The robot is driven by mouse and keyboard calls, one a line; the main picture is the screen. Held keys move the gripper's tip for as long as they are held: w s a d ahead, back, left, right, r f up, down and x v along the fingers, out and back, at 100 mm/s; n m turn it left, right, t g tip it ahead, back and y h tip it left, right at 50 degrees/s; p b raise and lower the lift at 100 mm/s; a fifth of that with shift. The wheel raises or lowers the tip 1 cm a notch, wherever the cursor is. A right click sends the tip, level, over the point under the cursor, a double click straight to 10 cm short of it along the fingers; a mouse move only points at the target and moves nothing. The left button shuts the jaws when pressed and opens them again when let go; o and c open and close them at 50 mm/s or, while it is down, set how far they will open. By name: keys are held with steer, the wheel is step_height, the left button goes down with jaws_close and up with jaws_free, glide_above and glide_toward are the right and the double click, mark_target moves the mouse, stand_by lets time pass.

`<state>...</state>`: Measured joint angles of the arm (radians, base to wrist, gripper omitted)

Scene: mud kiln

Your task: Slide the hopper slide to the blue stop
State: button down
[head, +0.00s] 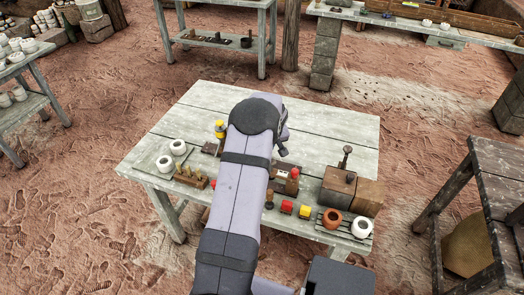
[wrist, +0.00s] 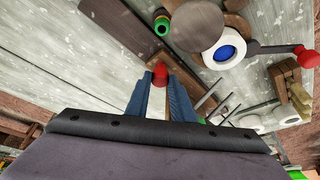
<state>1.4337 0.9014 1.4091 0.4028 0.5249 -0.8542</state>
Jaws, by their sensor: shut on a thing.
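My gripper (wrist: 160,84) shows in the wrist view, its two blue fingers closed around a small red knob (wrist: 160,70). The knob sits near the end of a long brown wooden piece (wrist: 122,22), which I take to be the hopper slide; the join is partly hidden by the fingers. A round blue face (wrist: 225,53) inside a white ring lies up and right of the knob, apart from it. I cannot tell whether this is the blue stop. In the head view my arm covers the fingers and much of the slide.
A green ring (wrist: 163,24) and a brown disc (wrist: 197,24) lie close by. On the table (head: 330,125) stand a wooden box with a dark handle (head: 339,185), a pegged block (head: 190,176), an orange pot (head: 332,217) and a white pot (head: 361,227). The table's far right is clear.

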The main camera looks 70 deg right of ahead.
steer(key=s+b, duration=0.3)
steer(key=s, duration=0.5)
steer(key=shift+b, duration=0.3)
steer(key=c, duration=1.5)
jaws_free()
steer(key=shift+c, duration=0.2)
steer(key=shift+r, duration=0.1)
steer(key=b+v, duration=0.1)
steer(key=v, duration=0.6)
steer(key=shift+a, duration=0.1)
